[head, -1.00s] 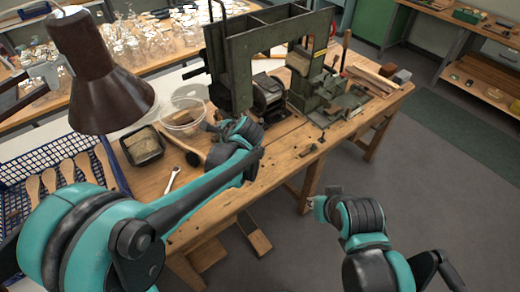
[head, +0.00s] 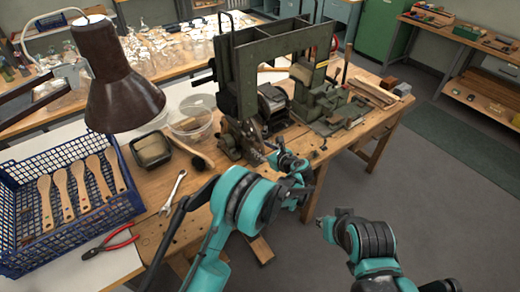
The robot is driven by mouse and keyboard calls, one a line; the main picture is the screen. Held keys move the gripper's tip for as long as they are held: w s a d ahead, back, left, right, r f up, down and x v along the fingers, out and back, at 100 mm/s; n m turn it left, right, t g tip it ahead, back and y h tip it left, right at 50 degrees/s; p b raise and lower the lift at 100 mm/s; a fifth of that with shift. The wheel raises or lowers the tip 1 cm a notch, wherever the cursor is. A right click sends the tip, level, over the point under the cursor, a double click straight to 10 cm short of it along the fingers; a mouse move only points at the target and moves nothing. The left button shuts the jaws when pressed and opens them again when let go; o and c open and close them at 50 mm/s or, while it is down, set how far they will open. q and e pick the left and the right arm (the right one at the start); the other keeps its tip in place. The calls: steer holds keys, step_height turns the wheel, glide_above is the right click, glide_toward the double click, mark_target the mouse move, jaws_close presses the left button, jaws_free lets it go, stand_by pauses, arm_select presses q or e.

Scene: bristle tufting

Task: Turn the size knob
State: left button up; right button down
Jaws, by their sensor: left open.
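The dark green tufting machine (head: 245,75) stands on the wooden bench. Small metal parts (head: 231,146) show at the lower left of its front, including a dark round piece. I cannot tell for certain which part is the size knob. My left gripper (head: 268,152) is open and small in view, just in front of these parts and to their right. I cannot tell whether it touches the machine. My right gripper (head: 322,222) hangs in front of the bench, away from the machine; its fingers are too small to read.
A blue basket (head: 75,232) with wooden brush blanks sits at the left under a brown lamp (head: 118,85). A black tray (head: 151,148), a clear bowl (head: 193,122), a wrench (head: 174,192) and red pliers (head: 110,243) lie on the bench. Open floor is at the right.

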arm_select(q)
steer(key=shift+x, duration=1.1)
jaws_close()
steer(key=shift+b, duration=0.35)
steer(key=n+b, duration=0.1)
steer(key=n+t+h+b, duration=0.1)
steer(key=shift+s+a+f+n, duration=0.1)
steer(key=shift+a+f+n, duration=0.1)
steer(key=shift+n, duration=0.2)
steer(key=n+t+h+b, duration=0.1)
steer(key=n+t+b, duration=0.1)
steer(key=n+b, duration=0.1)
steer(key=shift+s+h, duration=0.1)
steer(key=shift+h, duration=0.3)
steer(key=shift+n+b, duration=0.3)
steer(key=shift+b, duration=0.05)
